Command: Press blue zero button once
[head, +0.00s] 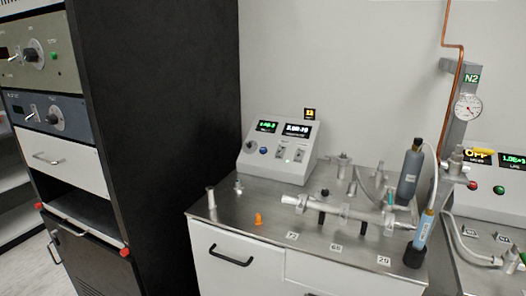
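A white gauge console (254,166) with a sloped front stands at the back of the metal bench top. It has two lit displays with green and white readings. A small round blue button (263,150) sits on its front below the left display, just right of a dark knob (250,146). Small switches and a pale round part are to its right. The label on the blue button is too small to read. Nothing covers the button. Neither of my grippers is in view.
Metal tubes and valves (335,208), an orange piece (258,219) and upright dark and blue cylinders stand on the bench (222,213). A tall black rack (160,120) is on the left. A second console (490,180) with red and green buttons is at right.

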